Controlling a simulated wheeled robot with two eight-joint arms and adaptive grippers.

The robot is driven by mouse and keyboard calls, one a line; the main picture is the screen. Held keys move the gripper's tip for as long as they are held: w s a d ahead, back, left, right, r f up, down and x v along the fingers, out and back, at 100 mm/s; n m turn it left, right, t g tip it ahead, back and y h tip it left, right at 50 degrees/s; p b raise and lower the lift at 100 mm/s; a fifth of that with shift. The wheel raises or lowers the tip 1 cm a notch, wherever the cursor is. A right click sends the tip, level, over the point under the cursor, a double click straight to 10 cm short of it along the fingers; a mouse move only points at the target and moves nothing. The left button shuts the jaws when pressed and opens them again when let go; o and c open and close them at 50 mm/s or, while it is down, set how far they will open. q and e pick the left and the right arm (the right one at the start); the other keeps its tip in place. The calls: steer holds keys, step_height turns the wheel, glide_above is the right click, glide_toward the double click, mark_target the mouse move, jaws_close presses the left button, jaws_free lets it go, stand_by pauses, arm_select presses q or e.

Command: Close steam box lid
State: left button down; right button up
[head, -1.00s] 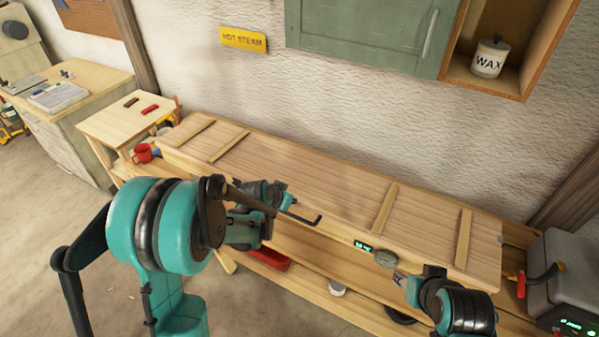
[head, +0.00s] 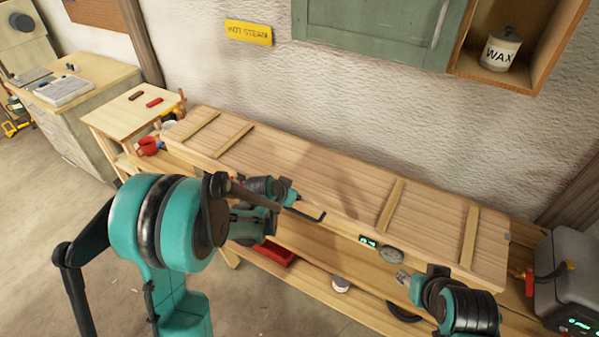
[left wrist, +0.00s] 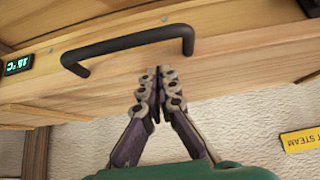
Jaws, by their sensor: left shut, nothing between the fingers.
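The steam box (head: 330,232) is a long wooden box on a wooden bench, and its lid (head: 310,170) with cross battens lies flat along the top. The black bar handle (head: 312,215) is on the front side; it also shows in the left wrist view (left wrist: 125,42). My left gripper (head: 290,195) is partly hidden by my arm in the head view. In the left wrist view its fingertips (left wrist: 157,75) are together and empty, close beside the handle, not around it. My right gripper (head: 405,280) is near the box's front right; its fingers are too small to judge.
A lit display (head: 367,241) and a round gauge (head: 391,255) sit on the box front. A grey machine (head: 565,285) stands at the right end. A green cabinet (head: 375,30) hangs above. A red tray (head: 275,254) and white tin (head: 341,284) are on the shelf below.

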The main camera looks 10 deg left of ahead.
arm_select(q)
steer(key=w+r+p+v, duration=0.1)
steer(key=p+v, duration=0.2)
steer(key=v, duration=0.9)
steer(key=s+f+n+b, duration=0.1)
steer(key=s+f+b, duration=0.2)
steer(key=s+b, duration=0.2)
steer(key=s+f+n+y+b, duration=0.1)
steer(key=s+f+b, duration=0.3)
steer(key=s, duration=0.5)
steer(key=s+f+n+y+b, duration=0.1)
steer(key=s+f+b, duration=0.3)
steer(key=s+b, duration=0.3)
steer(key=shift+s+a+n, duration=0.25)
steer(key=shift+a+n, duration=0.05)
steer(key=shift+a, duration=0.15)
steer(key=c, duration=2.3)
jaws_free()
